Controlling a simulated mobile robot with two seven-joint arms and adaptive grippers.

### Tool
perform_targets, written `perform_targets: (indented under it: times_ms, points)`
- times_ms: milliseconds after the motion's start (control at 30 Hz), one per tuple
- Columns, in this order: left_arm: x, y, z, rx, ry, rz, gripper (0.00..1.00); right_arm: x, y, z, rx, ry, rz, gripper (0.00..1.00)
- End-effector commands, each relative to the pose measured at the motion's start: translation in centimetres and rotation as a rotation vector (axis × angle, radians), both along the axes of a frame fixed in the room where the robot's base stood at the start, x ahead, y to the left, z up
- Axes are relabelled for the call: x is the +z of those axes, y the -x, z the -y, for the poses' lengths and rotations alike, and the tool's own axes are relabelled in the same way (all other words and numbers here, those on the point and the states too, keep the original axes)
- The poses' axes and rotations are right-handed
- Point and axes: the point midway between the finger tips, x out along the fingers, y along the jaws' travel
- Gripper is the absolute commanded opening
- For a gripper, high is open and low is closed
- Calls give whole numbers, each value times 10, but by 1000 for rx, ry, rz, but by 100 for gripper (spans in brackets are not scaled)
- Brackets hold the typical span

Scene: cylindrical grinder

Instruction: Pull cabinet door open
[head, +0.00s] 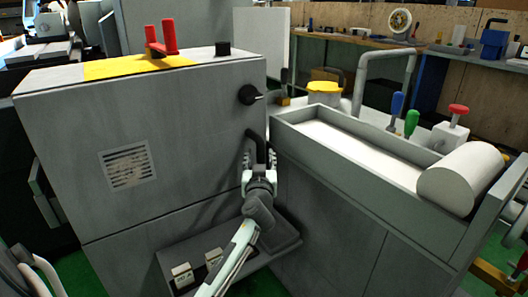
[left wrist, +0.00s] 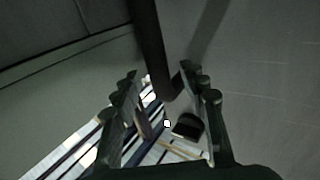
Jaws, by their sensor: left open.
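The cabinet door (head: 180,140) is the large grey front panel with a vent grille and a black knob; it looks shut. Its dark bar handle (head: 252,136) sits near the right edge, below the knob. In the left wrist view the handle (left wrist: 150,45) comes down from the top, its lower end bending between the fingers. My left gripper (head: 260,158) is open at the handle's lower part, with a finger on either side in the wrist view (left wrist: 167,95). I cannot tell whether the fingers touch it. The gripper hides part of the handle. My right gripper is not in view.
A grey machine trough (head: 350,150) with a white cylinder (head: 460,178) stands close to the right of the door. A low ledge with small switch boxes (head: 182,274) juts out below the gripper. Red levers (head: 162,40) stand on the cabinet top. Green floor shows at lower left.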

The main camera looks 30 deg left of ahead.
Motion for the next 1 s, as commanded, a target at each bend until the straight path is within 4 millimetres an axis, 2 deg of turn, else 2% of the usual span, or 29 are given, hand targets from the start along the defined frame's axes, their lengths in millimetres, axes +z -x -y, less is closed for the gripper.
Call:
perform_targets:
  times_ms: [200, 533, 867, 1000]
  points:
    - [0, -20, -14, 0, -1, -1, 43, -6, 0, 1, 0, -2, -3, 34]
    - [0, -24, -16, 0, 1, 0, 43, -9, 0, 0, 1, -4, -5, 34]
    - [-1, -24, -16, 0, 1, -1, 2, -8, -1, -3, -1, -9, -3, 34]
    - [-1, -24, -16, 0, 1, -1, 0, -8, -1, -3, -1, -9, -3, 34]
